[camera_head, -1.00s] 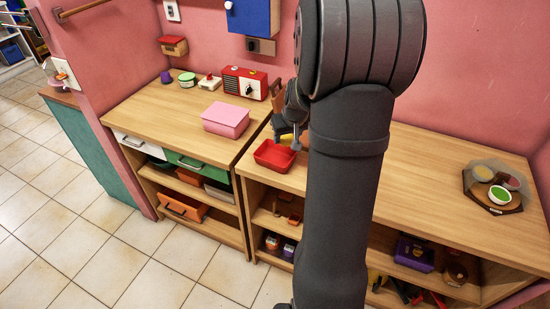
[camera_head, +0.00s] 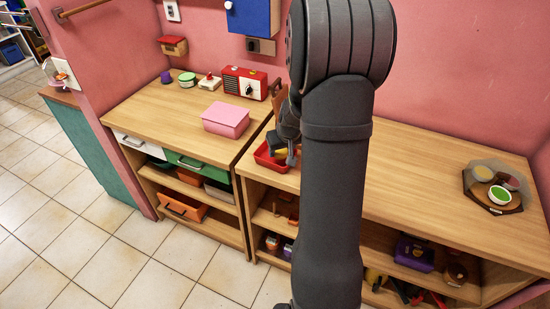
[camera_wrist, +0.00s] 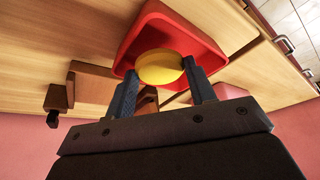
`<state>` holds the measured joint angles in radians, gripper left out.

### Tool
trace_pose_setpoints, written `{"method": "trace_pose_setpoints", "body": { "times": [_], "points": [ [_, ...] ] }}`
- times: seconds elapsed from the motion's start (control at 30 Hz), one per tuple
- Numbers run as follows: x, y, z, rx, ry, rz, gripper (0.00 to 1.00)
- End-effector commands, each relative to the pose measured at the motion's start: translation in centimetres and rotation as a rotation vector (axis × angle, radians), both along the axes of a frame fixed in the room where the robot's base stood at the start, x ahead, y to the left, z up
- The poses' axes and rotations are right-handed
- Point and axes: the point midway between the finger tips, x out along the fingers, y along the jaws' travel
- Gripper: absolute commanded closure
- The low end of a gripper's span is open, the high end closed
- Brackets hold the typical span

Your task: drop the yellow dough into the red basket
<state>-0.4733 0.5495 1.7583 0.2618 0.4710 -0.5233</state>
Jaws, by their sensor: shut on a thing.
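The yellow dough (camera_wrist: 160,68) is a round lump between the two fingers of my gripper (camera_wrist: 162,82) in the wrist view. My gripper is shut on it. The red basket (camera_wrist: 203,47) lies right behind the dough in that view. In the head view, the red basket (camera_head: 264,160) stands on the wooden counter left of my arm, with my gripper (camera_head: 284,155) over it and a bit of yellow showing at the fingers. Whether the dough touches the basket floor I cannot tell. My gripper hides part of the basket.
A pink box (camera_head: 226,120) and a red radio (camera_head: 245,82) stand on the left counter. A tray with several coloured lumps (camera_head: 497,188) is at the far right. The counter (camera_head: 420,185) right of my arm is mostly clear.

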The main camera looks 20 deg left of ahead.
Motion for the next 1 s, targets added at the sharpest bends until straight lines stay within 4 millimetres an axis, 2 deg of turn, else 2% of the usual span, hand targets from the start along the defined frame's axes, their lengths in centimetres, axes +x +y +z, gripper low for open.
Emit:
{"method": "trace_pose_setpoints", "body": {
  "times": [0.07,0.1,0.2,0.47,0.63,0.77,1.0],
  "points": [
    [0.0,0.0,0.0,0.000,0.000,0.000,0.76],
    [0.0,0.0,0.0,0.000,0.000,0.000,0.44],
    [0.0,0.0,0.0,0.000,0.000,0.000,0.25],
    [0.0,0.0,0.0,-0.001,0.001,0.000,0.25],
    [-0.2,-0.2,0.8,0.000,0.000,0.001,0.25],
    [-0.6,-0.7,2.4,0.000,-0.002,0.001,0.25],
    [-1.8,-1.9,6.6,0.001,-0.004,0.000,0.25]
  ]
}}
